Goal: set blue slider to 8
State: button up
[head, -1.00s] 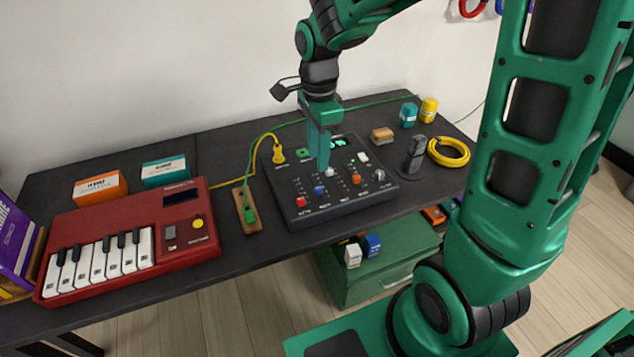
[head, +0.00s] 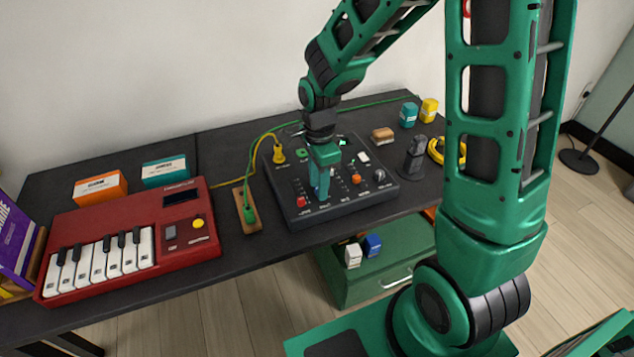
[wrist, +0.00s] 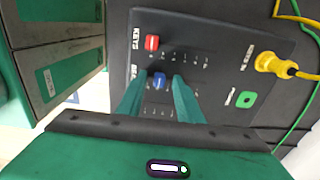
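The dark mixer panel (head: 340,213) lies on the table with coloured sliders on it. The blue slider (wrist: 159,82) shows in the wrist view, between my two fingertips. Its label is partly cut off and its scale numbers are too small to read. In the head view my gripper (head: 320,194) hides the blue slider. My gripper (wrist: 158,84) is open, pointing down, with one finger on each side of the blue cap and a visible gap between them. The red slider (wrist: 152,42), labelled KEYS, is beside it; it also shows in the head view (head: 301,202).
The orange slider (head: 356,179) and a knob (head: 379,175) are to the right on the panel. A yellow plug (wrist: 272,63) and a green jack (wrist: 246,100) sit at its far side. A red keyboard (head: 130,240) stands left; a black handset (head: 415,155) stands right.

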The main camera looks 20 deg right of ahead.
grip_shut()
jog(key=shift+w, duration=2.75)
grip_release()
notch_tip(320, 180, up, 11)
jog(key=shift+f, duration=0.15)
